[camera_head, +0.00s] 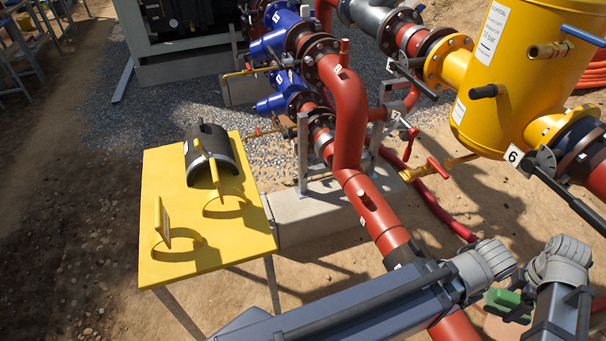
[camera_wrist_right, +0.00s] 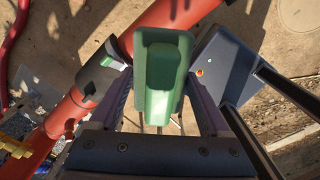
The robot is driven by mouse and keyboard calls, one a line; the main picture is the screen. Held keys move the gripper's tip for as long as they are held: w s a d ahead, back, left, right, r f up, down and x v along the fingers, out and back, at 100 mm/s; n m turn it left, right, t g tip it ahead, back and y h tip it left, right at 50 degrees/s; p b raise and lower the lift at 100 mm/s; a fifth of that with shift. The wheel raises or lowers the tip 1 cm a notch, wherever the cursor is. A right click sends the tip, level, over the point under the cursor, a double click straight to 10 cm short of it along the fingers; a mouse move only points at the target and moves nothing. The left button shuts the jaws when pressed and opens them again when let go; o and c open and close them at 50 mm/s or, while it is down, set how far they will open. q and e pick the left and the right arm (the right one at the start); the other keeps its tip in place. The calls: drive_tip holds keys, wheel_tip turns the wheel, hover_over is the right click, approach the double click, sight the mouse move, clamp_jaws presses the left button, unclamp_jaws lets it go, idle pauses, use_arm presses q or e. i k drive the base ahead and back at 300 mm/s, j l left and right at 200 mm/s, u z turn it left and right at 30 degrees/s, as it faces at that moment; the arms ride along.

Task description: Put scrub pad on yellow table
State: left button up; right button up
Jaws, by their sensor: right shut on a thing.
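The scrub pad (camera_head: 503,300) is a green block near the lower right of the head view. It fills the upper middle of the right wrist view (camera_wrist_right: 163,75). My right gripper (camera_head: 518,311) is shut on it, with a finger on each side in the wrist view (camera_wrist_right: 163,105). The pad is held in the air, right of and well away from the yellow table. The yellow table (camera_head: 165,182) stands at the left in the head view. My left gripper's fingers do not show.
A black half-pipe piece (camera_head: 228,163) with a yellow handle stands on the table's back part, and a yellow upright handle piece (camera_head: 162,222) at front left. Red pipework (camera_head: 350,110) stands right of the table. A yellow tank (camera_head: 515,80) stands at upper right.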

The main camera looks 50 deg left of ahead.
sight(160, 181)
drive_tip(key=k, duration=0.6)
drive_tip(key=u, duration=4.3)
drive_tip(key=i+j, duration=0.1)
drive_tip(key=i, duration=0.3)
drive_tip(key=i+j+z, duration=0.1)
drive_tip(key=i, duration=0.25)
drive_tip(key=i+z, duration=0.85)
drive_tip(key=i+l+z, duration=0.1)
drive_tip(key=i+z, duration=0.2)
drive_tip(key=z, duration=0.2)
drive_tip(key=i+z, duration=0.3)
drive_tip(key=z, duration=0.5)
